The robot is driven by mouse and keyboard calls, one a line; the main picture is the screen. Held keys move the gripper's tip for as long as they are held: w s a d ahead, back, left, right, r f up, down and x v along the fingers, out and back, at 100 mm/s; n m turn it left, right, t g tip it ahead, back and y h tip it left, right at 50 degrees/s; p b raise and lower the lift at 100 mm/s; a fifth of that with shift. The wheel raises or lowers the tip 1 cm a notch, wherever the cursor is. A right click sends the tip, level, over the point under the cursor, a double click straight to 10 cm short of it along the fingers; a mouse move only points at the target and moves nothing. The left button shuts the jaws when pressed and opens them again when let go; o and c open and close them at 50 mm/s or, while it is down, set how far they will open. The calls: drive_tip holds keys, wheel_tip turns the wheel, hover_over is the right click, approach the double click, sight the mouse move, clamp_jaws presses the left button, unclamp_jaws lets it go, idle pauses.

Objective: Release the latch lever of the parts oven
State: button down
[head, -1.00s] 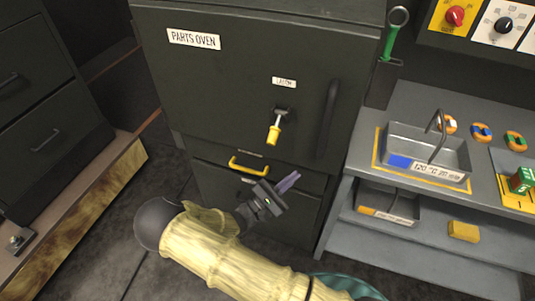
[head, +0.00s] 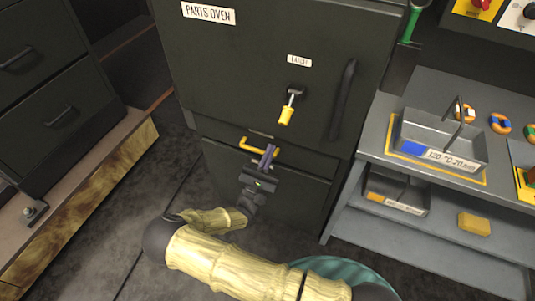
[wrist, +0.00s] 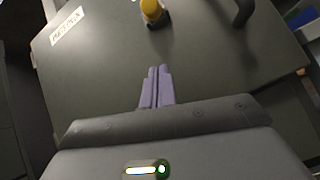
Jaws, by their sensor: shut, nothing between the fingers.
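The parts oven (head: 225,75) is a dark cabinet with a "PARTS OVEN" label. Its latch lever (head: 287,114) has a yellow grip and hangs down below a small label. The lever's yellow end (wrist: 152,11) also shows at the top of the wrist view, beyond the fingertips and apart from them. My gripper (head: 266,156) is below the lever, in front of the yellow drawer handle in the head view. Its purple fingers (wrist: 157,86) are together and empty, pointing toward the oven front.
A dark vertical door handle (head: 343,100) is right of the lever. The yellow drawer handle (head: 246,146) is partly hidden by my gripper. A grey shelf unit (head: 375,125) with a metal tray (head: 440,139) stands at the right. Dark drawers (head: 55,85) stand at the left.

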sight(289, 108)
wheel_tip(289, 108, up, 8)
drive_tip(key=w+d+p, duration=0.2)
drive_tip(key=d, duration=0.1)
drive_tip(key=shift+w, duration=0.35)
